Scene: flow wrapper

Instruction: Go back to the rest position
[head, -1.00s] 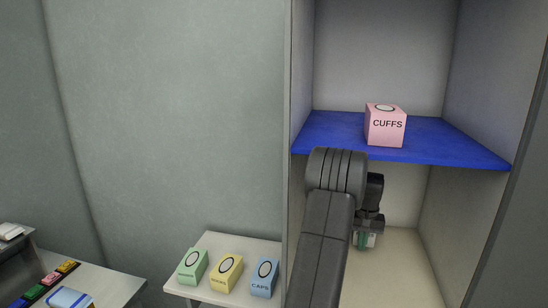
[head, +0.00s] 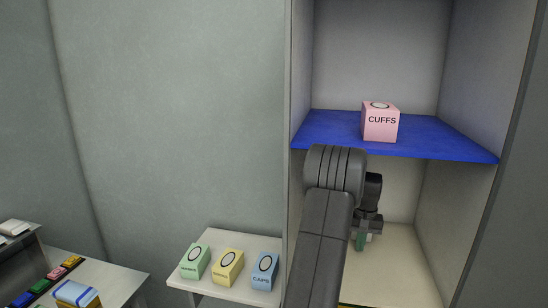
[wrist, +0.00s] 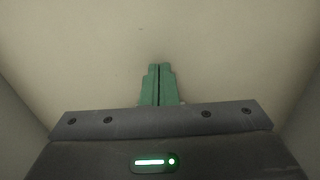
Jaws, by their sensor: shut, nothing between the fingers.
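My gripper (wrist: 160,72) shows in the wrist view with its two green fingers pressed together and nothing between them. In the head view my gripper (head: 360,242) hangs pointing down inside the lower compartment of the cabinet, below the blue shelf (head: 450,146). My dark arm reaches up in front of the cabinet and partly hides the gripper and the compartment.
A pink CUFFS box (head: 381,124) stands on the blue shelf above my gripper. Green (head: 195,262), yellow (head: 227,267) and blue CAPS (head: 265,271) boxes stand on a side table (head: 235,240). The cabinet floor (head: 395,265) looks bare. A blue-topped box (head: 76,293) is at lower left.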

